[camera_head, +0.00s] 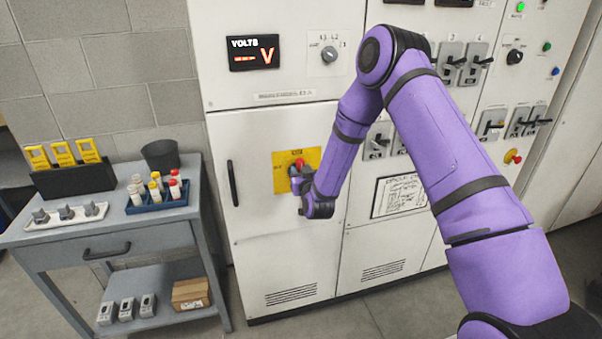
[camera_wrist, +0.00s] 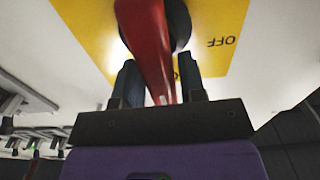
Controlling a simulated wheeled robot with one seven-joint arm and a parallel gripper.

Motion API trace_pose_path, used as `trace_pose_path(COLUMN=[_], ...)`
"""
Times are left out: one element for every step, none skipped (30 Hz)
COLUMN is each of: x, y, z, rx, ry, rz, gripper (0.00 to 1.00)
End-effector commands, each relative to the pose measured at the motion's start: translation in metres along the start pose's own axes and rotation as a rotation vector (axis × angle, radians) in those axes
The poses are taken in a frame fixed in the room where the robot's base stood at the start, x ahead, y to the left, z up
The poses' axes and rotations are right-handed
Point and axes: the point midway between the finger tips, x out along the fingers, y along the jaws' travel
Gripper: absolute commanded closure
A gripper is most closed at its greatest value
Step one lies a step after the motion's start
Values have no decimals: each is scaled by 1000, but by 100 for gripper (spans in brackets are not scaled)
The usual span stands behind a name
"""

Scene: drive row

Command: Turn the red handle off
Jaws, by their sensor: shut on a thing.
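The red handle (camera_head: 299,163) sits on a yellow plate (camera_head: 282,173) on the white cabinet front. In the wrist view the red handle (camera_wrist: 150,45) runs from a dark round hub down between my gripper's two fingers. My gripper (camera_head: 296,180) is at the yellow plate and is shut on the handle; its fingers (camera_wrist: 160,82) stand on both sides of it. The word OFF shows upside down on the yellow plate (camera_wrist: 222,40) in the wrist view, to the right of the handle. My gripper and forearm hide part of the plate in the head view.
A grey cart (camera_head: 150,232) with a bin, vials and yellow tags stands left of the cabinet. A vertical black door handle (camera_head: 232,183) is left of the plate. Grey breaker levers (camera_head: 378,141) and a framed sheet (camera_head: 398,196) are to the right.

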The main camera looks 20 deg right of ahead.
Motion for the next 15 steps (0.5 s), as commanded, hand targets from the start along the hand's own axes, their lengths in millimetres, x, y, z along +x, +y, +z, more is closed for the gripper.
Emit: trace_pose_path(x=[0,0,0,0,0,0,0,0,0,0,0,0,0,0,0], y=[-1,-1,-1,-2,-2,-3,-4,-4,-5,-6,-7,-7,-8,-9,-10], z=[0,0,0,0,0,0,0,0,0,1,1,1,1,1,2], rx=[-11,-19,-33,-46,-61,-82,-100,-121,-149,-173,-197,-232,-259,-287,-325], ry=[0,0,0,0,0,0,0,0,0,0,0,-1,-1,-1,-1], rz=[0,0,-1,-1,-2,-2,-2,-3,-3,-3,-3,-3,-4,-4,-4], gripper=[100,100,100,100,100,100,100,100,100,100,100,100,100,100,100])
